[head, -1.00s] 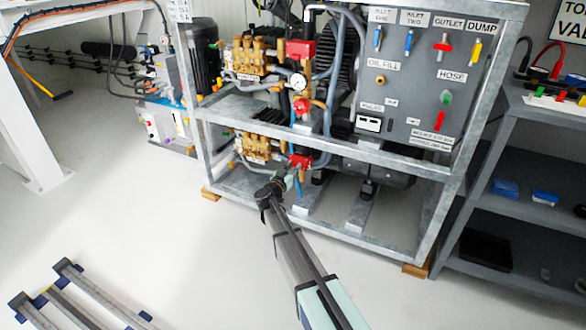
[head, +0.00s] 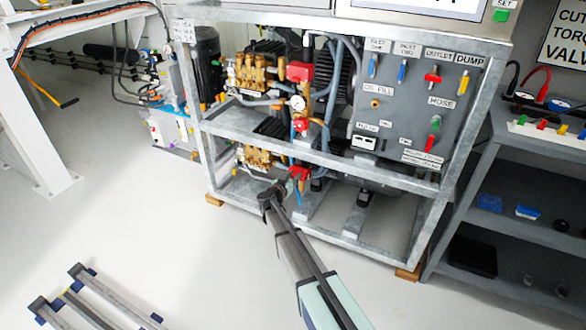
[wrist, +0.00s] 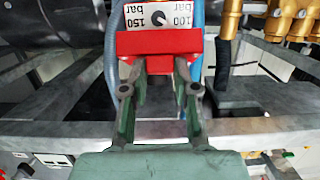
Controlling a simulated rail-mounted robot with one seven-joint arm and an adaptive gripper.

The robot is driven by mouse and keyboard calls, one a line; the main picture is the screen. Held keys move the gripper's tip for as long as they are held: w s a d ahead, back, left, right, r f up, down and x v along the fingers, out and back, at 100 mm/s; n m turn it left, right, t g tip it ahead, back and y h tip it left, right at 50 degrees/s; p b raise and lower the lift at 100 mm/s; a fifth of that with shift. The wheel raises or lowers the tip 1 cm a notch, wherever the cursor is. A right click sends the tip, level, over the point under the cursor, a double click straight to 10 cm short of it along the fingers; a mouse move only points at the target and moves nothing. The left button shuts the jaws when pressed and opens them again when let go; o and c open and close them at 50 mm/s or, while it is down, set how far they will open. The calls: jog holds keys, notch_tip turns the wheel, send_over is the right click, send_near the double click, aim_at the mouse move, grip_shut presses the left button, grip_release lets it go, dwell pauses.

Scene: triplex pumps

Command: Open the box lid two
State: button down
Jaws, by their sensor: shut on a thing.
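The lower red box (head: 299,172) sits by the lower brass pump in the frame. In the wrist view, its red part (wrist: 158,43) lies between the two fingers of my gripper (wrist: 160,64). My gripper is shut on this red part, which I take for the lid. Just above it in that view, a white dial plate (wrist: 160,15) reads "100 bar" and "150 bar" upside down. In the head view my gripper (head: 288,184) reaches the box from below and in front. The fingertips are small there, and how far the lid is swung is unclear.
The metal pump frame (head: 330,160) has a bar just above my gripper. A second red box (head: 299,71) is on the upper pump (head: 248,72). Hoses run close beside the lower box. A shelf (head: 530,205) stands right; the floor in front is mostly clear.

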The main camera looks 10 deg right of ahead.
aim_at(299, 168)
jog(key=shift+w+d+r+g+y+p, duration=0.15)
jog(key=shift+r+g+y+p, duration=0.35)
jog(key=shift+p, duration=3.7)
jog(key=shift+w+d+r+g+y+p, duration=0.2)
jog(key=shift+r+g+p, duration=0.5)
jog(key=shift+p, duration=3.5)
jog(key=shift+w+r+g+y+p, duration=0.2)
jog(key=shift+r+g+y+p, duration=0.35)
jog(key=shift+p, duration=3.65)
jog(key=p, duration=0.5)
jog(key=shift+w+d+r+g, duration=0.1)
jog(key=shift+w+r+g, duration=0.1)
jog(key=shift+g, duration=0.15)
jog(key=shift+y+p, duration=0.35)
jog(key=shift+p, duration=0.8)
jog(key=shift+d+f+g+p, duration=0.15)
jog(key=shift+g+p, duration=0.15)
jog(key=shift+p, duration=0.9)
jog(key=c, duration=0.9)
grip_release()
jog(key=shift+f, duration=0.1)
